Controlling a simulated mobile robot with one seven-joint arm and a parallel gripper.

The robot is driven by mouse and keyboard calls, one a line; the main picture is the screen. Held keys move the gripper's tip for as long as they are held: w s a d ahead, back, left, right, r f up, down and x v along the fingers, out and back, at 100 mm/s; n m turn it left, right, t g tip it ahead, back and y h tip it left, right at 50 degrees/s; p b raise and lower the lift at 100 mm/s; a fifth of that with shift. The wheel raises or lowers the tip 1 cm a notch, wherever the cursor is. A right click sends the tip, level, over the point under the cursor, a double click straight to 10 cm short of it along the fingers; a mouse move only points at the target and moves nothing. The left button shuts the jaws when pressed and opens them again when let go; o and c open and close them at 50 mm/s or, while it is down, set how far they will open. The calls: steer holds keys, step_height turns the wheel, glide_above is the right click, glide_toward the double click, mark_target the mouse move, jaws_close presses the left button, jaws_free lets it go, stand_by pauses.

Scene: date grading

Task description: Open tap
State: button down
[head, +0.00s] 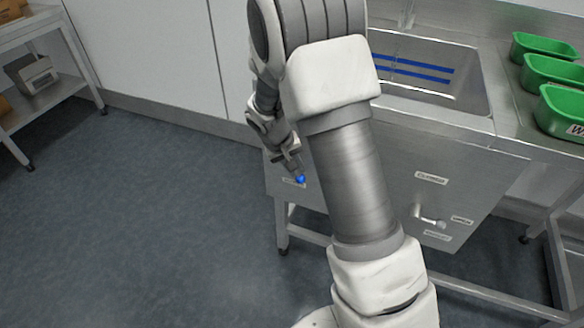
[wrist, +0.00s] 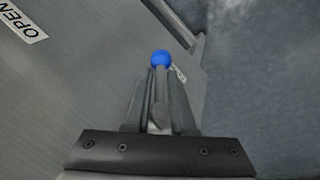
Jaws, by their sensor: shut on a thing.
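The tap's lever ends in a blue ball knob (head: 300,179) at the left end of the sink's steel front panel. In the wrist view the blue knob (wrist: 161,58) sits just beyond my fingertips. My gripper (wrist: 160,78) is shut on the lever, whose grey shaft (wrist: 158,112) shows between the two fingers. In the head view my gripper (head: 291,163) is small, right above the knob. An OPEN label (wrist: 22,22) is on the panel at the upper left of the wrist view. The tap's spout and any water are not clear to see.
The steel sink basin (head: 430,82) has blue stripes inside. A second, metal handle (head: 432,219) with several labels is on the panel at right. Green bins (head: 548,70) stand on the right counter. A shelf rack (head: 40,75) stands at left. The floor at left is clear.

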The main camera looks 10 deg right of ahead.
steer(key=g+h+p, duration=0.1)
steer(key=r+g+h+p, duration=0.1)
steer(key=h, duration=0.1)
steer(key=shift+s+d+n, duration=0.1)
steer(key=shift+d+n, duration=0.2)
steer(key=shift+n, duration=0.1)
steer(key=h, duration=0.1)
steer(key=g+h+p, duration=0.1)
steer(key=r+h, duration=0.1)
steer(key=shift+s+d+n+g, duration=0.25)
steer(key=shift+d+n+g, duration=0.05)
steer(key=shift+d+g, duration=0.1)
steer(key=h, duration=0.1)
steer(key=g+h+p, duration=0.1)
steer(key=h, duration=0.1)
steer(key=shift+s+d+r+n, duration=0.1)
steer(key=shift+d+r+n, duration=0.05)
steer(key=shift+r+n, duration=0.25)
steer(key=shift+r+n+g+h, duration=0.35)
steer(key=shift+g+h, duration=0.45)
steer(key=shift+h, duration=0.2)
steer(key=shift+d+r, duration=0.1)
steer(key=c, duration=0.9)
jaws_free()
steer(key=shift+s+a, duration=0.1)
steer(key=shift+a, duration=0.1)
